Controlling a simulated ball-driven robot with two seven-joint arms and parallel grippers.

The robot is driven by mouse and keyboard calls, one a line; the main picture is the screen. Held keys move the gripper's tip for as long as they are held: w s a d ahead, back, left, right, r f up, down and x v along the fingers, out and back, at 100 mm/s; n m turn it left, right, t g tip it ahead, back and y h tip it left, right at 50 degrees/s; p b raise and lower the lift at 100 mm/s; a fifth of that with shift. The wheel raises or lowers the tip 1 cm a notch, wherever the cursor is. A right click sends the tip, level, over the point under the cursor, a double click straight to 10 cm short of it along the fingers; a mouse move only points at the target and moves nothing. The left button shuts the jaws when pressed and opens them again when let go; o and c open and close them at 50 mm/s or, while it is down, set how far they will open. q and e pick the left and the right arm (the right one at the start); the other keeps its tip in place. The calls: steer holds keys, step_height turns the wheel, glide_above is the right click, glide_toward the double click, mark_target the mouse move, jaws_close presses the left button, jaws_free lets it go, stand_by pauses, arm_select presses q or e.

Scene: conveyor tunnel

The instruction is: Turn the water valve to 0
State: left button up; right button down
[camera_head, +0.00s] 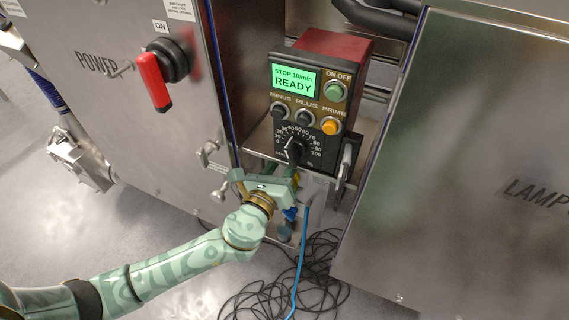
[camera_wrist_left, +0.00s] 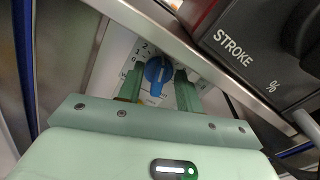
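The water valve is a blue round knob (camera_wrist_left: 158,70) with a raised grip, on a white plate with printed numbers (camera_wrist_left: 138,57) in the left wrist view. A 2 shows at the upper left of the scale; the other marks are too small to read surely. My left gripper (camera_wrist_left: 160,84) has its green fingers apart, one on each side of the knob, with some white plate showing between. Contact with the knob cannot be made out. My right gripper is not in view.
The control box (camera_head: 285,133) with its STROKE dial (camera_head: 295,150) sits just above my left gripper. A metal rail (camera_wrist_left: 205,62) runs close beside the fingers. Steel cabinets (camera_head: 470,170) flank the gap. A blue hose (camera_head: 300,262) and black cables (camera_head: 325,285) lie below.

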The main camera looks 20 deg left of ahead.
arm_select(q)
jaws_close()
